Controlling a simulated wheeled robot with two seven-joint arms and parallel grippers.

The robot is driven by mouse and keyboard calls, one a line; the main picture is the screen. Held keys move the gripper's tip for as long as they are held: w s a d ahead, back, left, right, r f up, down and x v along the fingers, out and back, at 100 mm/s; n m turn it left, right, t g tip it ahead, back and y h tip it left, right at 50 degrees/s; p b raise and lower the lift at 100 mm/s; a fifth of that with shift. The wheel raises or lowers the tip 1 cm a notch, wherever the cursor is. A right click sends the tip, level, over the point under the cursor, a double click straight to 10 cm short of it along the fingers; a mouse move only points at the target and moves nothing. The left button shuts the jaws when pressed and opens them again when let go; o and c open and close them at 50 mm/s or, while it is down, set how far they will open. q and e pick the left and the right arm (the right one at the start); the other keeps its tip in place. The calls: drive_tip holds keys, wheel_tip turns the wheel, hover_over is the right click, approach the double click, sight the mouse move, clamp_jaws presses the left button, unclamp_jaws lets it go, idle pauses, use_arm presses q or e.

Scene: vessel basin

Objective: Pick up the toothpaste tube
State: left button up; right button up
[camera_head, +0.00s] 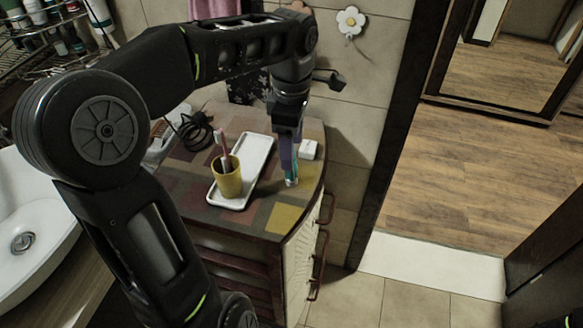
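The toothpaste tube (288,160), purple and teal with a pale cap end at the bottom, is roughly upright over the right part of the patterned cabinet top (285,218). My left gripper (289,134) points down from above, right at the upper part of the tube, and hides its top end. I cannot tell whether the fingers are closed on the tube or only around it, nor whether the cap touches the cabinet top. My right gripper is not in view.
A yellow cup (228,182) with a toothbrush (222,148) stands on a white tray (258,152) left of the tube. A small white box (308,149) lies just right of it. A tiled wall (350,120) is behind. A white basin (30,215) is at left.

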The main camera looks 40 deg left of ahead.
sight(291, 177)
use_arm(q)
drive_tip(key=shift+f, duration=1.5)
clamp_jaws()
